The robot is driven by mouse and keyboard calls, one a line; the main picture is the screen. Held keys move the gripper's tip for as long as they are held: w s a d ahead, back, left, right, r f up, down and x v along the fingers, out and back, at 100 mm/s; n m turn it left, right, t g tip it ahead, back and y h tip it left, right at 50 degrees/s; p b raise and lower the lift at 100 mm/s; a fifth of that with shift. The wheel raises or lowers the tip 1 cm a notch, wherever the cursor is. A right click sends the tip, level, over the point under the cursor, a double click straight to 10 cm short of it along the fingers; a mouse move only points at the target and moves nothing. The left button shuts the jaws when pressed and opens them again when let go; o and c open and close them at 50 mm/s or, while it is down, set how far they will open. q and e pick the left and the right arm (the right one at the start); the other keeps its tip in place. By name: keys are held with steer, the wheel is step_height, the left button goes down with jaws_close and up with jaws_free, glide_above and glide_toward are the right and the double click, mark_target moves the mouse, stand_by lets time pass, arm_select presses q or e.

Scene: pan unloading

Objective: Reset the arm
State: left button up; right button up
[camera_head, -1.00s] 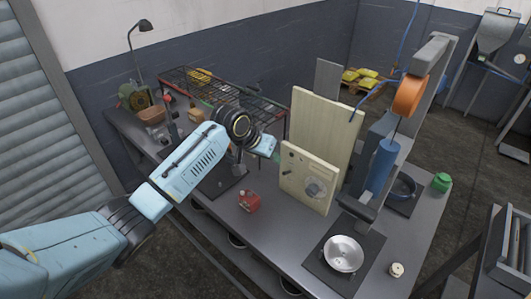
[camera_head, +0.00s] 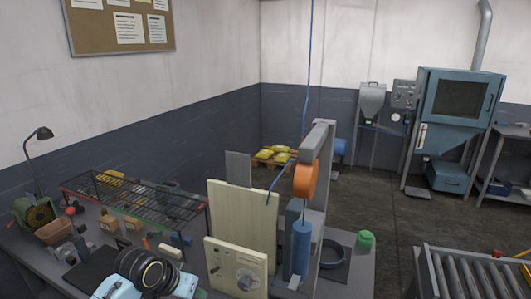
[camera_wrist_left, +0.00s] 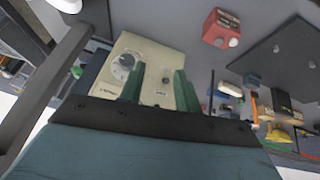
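My left arm shows only as a light blue wrist with a dark round joint (camera_head: 148,272) at the bottom left of the head view. Its fingers are hidden or out of frame there. In the left wrist view, the green fingers of my left gripper (camera_wrist_left: 158,88) stand apart with nothing held between them. A cream control box with a dial (camera_wrist_left: 146,62) lies beyond the fingertips; I cannot tell the gap. That box (camera_head: 236,268) also shows right of my wrist in the head view. My right gripper is in no view.
A wire rack (camera_head: 135,197) stands on the bench behind my left wrist. A tall cream panel (camera_head: 243,222) and a post with an orange disc (camera_head: 305,180) stand to the right. A red box (camera_wrist_left: 222,28) shows in the wrist view. Open floor lies beyond the bench.

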arm_select(q)
steer(key=s+a+f+n+g+y, duration=0.1)
steer(key=s+f, duration=0.1)
steer(key=s, duration=1.3)
steer(key=s+a+f+g+y, duration=0.1)
steer(key=s+f+y, duration=0.1)
steer(key=s, duration=1.3)
step_height(320, 180, down, 34)
steer(key=s+g+b, duration=0.1)
steer(key=b, duration=0.8)
steer(key=s+a+f+b, duration=0.1)
steer(key=s+f+b, duration=0.3)
steer(key=s+f, duration=0.4)
steer(key=s+a+f+g+b, duration=0.1)
steer(key=s+f+b, duration=0.3)
steer(key=s+f, duration=0.5)
step_height(320, 180, down, 6)
steer(key=shift+a, duration=0.65)
